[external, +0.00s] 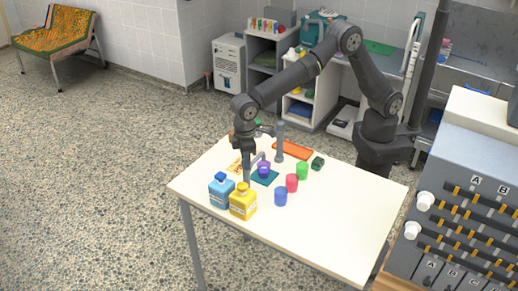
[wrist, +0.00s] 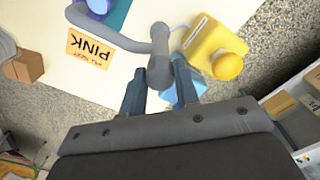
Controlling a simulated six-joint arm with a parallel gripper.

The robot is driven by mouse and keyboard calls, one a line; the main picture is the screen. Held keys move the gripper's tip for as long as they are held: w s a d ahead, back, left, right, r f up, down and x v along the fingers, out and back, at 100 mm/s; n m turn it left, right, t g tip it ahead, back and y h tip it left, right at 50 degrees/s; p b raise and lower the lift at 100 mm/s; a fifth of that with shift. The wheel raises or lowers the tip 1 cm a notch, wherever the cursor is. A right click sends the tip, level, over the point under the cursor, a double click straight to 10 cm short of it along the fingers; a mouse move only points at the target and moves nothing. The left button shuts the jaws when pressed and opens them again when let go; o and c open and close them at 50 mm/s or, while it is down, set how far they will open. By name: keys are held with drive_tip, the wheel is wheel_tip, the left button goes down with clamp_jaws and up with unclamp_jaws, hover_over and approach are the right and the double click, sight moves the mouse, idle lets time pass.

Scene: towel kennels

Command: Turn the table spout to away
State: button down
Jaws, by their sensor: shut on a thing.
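The table spout is a grey bent tube (wrist: 110,36) with a thicker rounded grey end. In the wrist view that end lies between the two fingers of my gripper (wrist: 160,80), which is shut on it. In the external view my gripper (external: 247,158) points down over the left part of the white table (external: 330,235), beside the grey post (external: 280,140). My wrist partly hides the spout there. A purple cup (external: 264,170) stands on a teal mat (external: 273,180) close to the spout. The cup's edge also shows in the wrist view (wrist: 99,6).
A blue bottle (external: 221,192) and a yellow bottle (external: 243,203) stand near the front left edge. Red (external: 292,184), green (external: 302,171) and blue (external: 281,197) cups stand right of the mat. A card reading PINK (wrist: 88,48) lies near the spout. The table's right part is clear.

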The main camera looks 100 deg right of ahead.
drive_tip(key=n, duration=0.4)
drive_tip(key=shift+n, duration=0.4)
drive_tip(key=n, duration=0.4)
drive_tip(key=shift+n, duration=0.3)
drive_tip(key=n, duration=0.4)
drive_tip(key=shift+n, duration=2.1)
drive_tip(key=c, duration=1.1)
unclamp_jaws()
